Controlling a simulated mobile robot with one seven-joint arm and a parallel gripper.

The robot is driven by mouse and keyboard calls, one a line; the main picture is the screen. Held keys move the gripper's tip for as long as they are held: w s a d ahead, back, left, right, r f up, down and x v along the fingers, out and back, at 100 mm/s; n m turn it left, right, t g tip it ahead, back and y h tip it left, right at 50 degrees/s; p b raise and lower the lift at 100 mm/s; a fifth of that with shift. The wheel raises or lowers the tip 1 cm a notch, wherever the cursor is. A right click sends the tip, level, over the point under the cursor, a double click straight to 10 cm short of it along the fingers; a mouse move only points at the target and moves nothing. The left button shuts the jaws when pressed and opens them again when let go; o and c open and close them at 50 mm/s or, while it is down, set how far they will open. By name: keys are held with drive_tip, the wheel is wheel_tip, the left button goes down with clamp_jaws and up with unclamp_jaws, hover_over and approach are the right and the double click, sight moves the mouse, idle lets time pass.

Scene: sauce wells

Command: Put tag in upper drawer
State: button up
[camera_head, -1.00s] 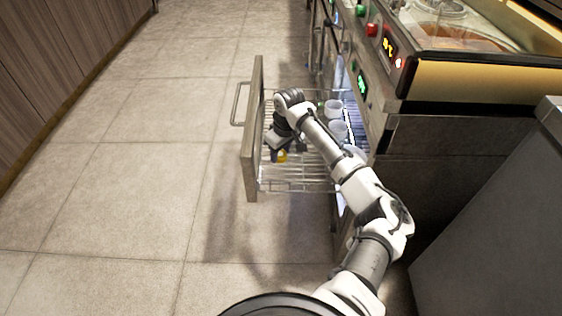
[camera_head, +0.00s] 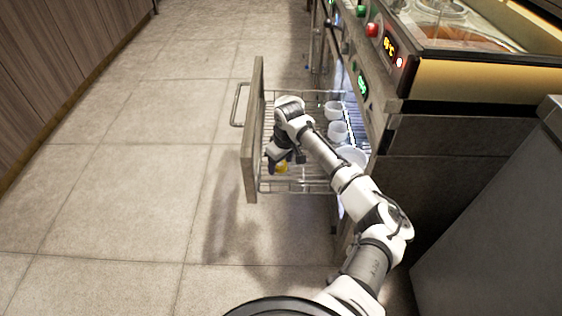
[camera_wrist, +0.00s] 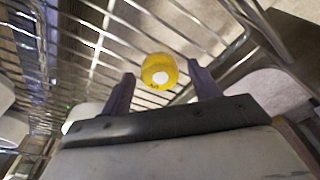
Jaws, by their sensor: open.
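The yellow round tag (camera_head: 281,168) with a white spot is in the open drawer's wire basket, near its front left corner. In the wrist view the tag (camera_wrist: 160,68) shows ahead of and between my two spread fingertips, over the wire bars; neither finger appears to touch it. My gripper (camera_head: 276,160) points down into the drawer, just above the tag. In the wrist view my gripper (camera_wrist: 163,84) is open. The drawer (camera_head: 250,150) has a wooden front and is pulled out to the left. My wrist hides part of the basket.
White cups (camera_head: 337,131) and a white bowl (camera_head: 352,155) stand at the right side of the basket. The drawer's handle (camera_head: 237,104) sticks out on the left. A counter with digital displays (camera_head: 390,47) rises on the right. The tiled floor on the left is clear.

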sight(285, 168)
drive_tip(key=shift+r, duration=0.1)
wheel_tip(285, 168, up, 12)
drive_tip(key=s+d+p, duration=0.1)
drive_tip(key=p, duration=0.1)
drive_tip(key=shift+s+d, duration=0.1)
idle(0.3)
